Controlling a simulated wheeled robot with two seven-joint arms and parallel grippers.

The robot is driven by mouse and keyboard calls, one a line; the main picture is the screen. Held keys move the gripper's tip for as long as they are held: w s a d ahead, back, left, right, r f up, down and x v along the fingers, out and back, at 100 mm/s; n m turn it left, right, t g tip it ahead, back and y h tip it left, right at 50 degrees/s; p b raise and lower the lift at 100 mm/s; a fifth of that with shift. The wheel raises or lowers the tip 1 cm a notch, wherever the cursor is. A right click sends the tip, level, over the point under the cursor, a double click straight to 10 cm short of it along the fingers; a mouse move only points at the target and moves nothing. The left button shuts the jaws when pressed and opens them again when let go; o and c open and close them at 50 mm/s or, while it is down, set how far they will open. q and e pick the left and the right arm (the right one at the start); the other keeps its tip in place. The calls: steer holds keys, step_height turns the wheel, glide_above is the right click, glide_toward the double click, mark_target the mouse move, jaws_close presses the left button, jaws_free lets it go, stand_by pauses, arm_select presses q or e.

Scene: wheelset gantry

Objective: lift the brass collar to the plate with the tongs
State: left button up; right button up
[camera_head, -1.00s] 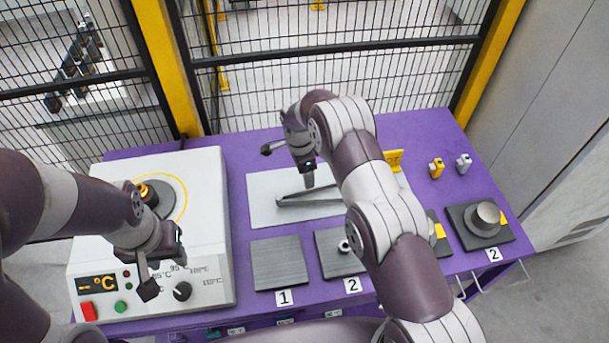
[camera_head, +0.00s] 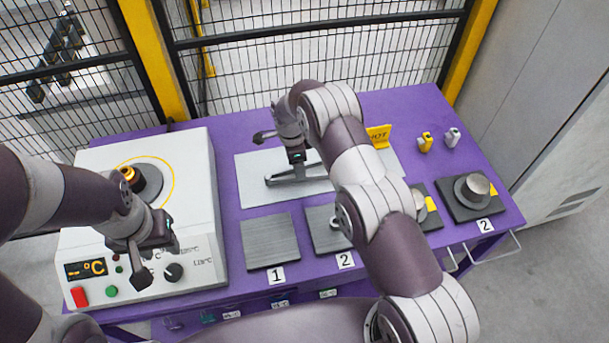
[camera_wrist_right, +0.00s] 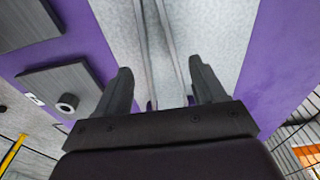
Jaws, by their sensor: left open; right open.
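The brass collar (camera_head: 128,174) sits at the dark round centre of the white heater (camera_head: 200,205) on the left. The grey tongs (camera_head: 280,180) lie on a pale mat in the middle of the table. My right gripper (camera_head: 299,172) is open, pointing down at the tongs. In the right wrist view its fingers (camera_wrist_right: 160,68) stand apart, with the two tong arms (camera_wrist_right: 177,40) showing between them. My left gripper (camera_head: 152,258) is open and empty, over the heater's front panel. Plate 1 (camera_head: 269,241) is bare; plate 2 (camera_head: 322,240) holds a small steel ring.
My right arm crosses the view and hides part of the mat (camera_head: 255,190) and table. On the right are a dark plate with a metal cylinder (camera_head: 474,186), a yellow sign (camera_head: 379,135) and two small fittings (camera_head: 425,142). A mesh fence stands behind the purple table.

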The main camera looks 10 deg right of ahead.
step_height(320, 180, down, 4)
steer(key=shift+d+r+b, duration=0.15)
steer(key=shift+r+b, duration=0.05)
steer(key=shift+b, duration=1.05)
steer(key=shift+d+f+b, duration=0.1)
steer(key=shift+f+b, duration=0.35)
steer(key=shift+b, duration=0.05)
steer(key=c, duration=0.7)
steer(key=shift+r, duration=0.1)
step_height(320, 180, up, 12)
steer(key=p, duration=0.6)
steer(key=shift+p, duration=0.35)
